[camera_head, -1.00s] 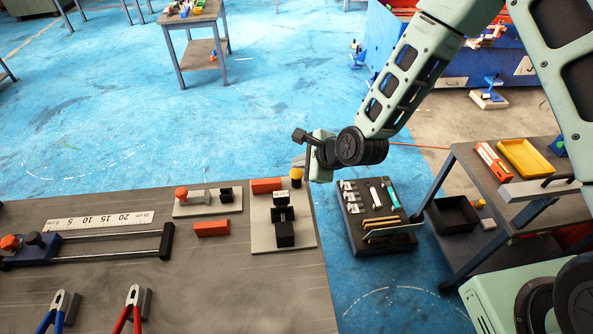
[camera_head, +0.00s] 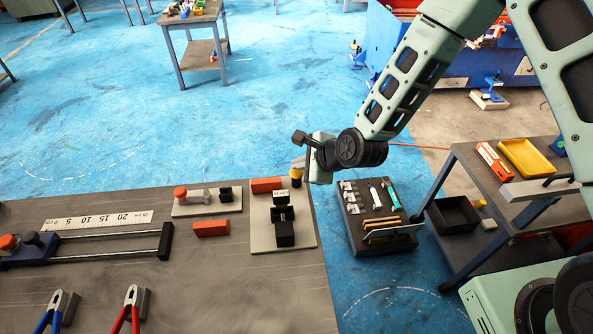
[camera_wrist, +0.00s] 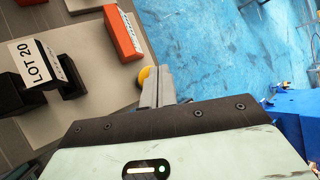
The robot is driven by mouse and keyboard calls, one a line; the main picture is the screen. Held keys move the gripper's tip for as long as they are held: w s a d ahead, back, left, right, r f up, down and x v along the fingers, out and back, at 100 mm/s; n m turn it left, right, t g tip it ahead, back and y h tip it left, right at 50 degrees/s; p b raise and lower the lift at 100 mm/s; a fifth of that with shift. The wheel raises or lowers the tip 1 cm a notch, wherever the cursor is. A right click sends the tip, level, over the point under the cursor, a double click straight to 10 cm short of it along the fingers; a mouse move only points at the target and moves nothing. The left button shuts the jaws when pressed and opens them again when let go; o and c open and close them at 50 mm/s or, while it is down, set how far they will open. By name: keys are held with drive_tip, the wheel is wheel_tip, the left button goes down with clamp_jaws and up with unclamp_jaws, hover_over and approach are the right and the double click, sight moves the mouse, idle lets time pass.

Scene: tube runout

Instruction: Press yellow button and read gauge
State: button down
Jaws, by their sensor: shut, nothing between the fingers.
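The yellow button (camera_head: 296,178) stands at the far right corner of a light grey plate (camera_head: 262,236) on the bench. In the wrist view the button (camera_wrist: 145,78) is partly hidden behind my fingers. My gripper (camera_head: 298,163) is shut and empty, its fingertips right at the top of the button. It also shows in the wrist view (camera_wrist: 158,82). I cannot tell whether they touch or press it. An orange block (camera_wrist: 122,34) with a white marked strip lies beside the button. A black fixture (camera_head: 284,233) carries a "LOT 20" label (camera_wrist: 36,66). No gauge reading is legible.
A smaller plate with a red-knobbed clamp (camera_head: 181,194), a loose orange block (camera_head: 211,229), a slide with a printed ruler (camera_head: 98,221) and pliers (camera_head: 130,310) share the bench. A dark tool tray (camera_head: 380,240) is on the floor right of the bench edge.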

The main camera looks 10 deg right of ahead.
sight(300, 173)
drive_tip(key=shift+f+b, duration=0.5)
drive_tip(key=shift+f, duration=0.15)
idle(0.6)
drive_tip(key=shift+r, duration=0.15)
drive_tip(key=shift+r+p, duration=0.8)
drive_tip(key=shift+r, duration=0.15)
drive_tip(key=shift+r+p, duration=1.95)
drive_tip(key=shift+r, duration=0.6)
